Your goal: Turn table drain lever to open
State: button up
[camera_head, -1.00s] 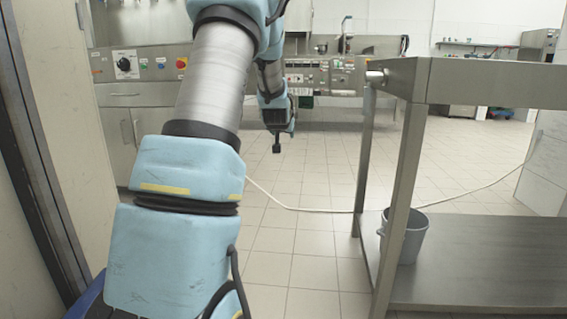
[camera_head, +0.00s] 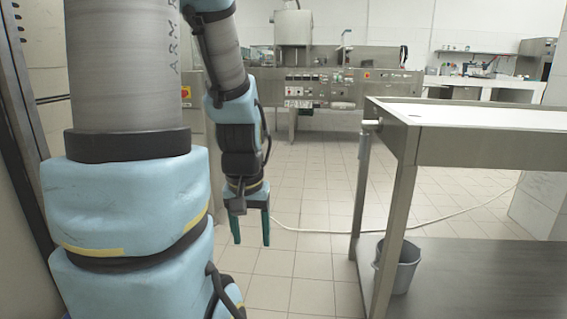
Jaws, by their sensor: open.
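The steel table (camera_head: 480,152) with a pale top stands at the right. At its left end, a small metal fitting (camera_head: 371,124) sticks out, with a short pipe below it. This looks like the drain valve; its lever is too small to make out clearly. My gripper (camera_head: 250,229) hangs pointing down, left of the table and apart from it. Its two dark green fingers are spread with nothing between them. The fingertips are lower in the picture than the fitting.
A grey bucket (camera_head: 398,266) stands by the table's legs, at its lower shelf (camera_head: 470,280). A pale cable (camera_head: 440,218) runs across the tiled floor. A machine counter with a control panel (camera_head: 318,92) stands at the back. The floor between is mostly clear.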

notch_tip(320, 180, up, 29)
jog(key=p, duration=2.6)
jog(key=shift+p, duration=0.35)
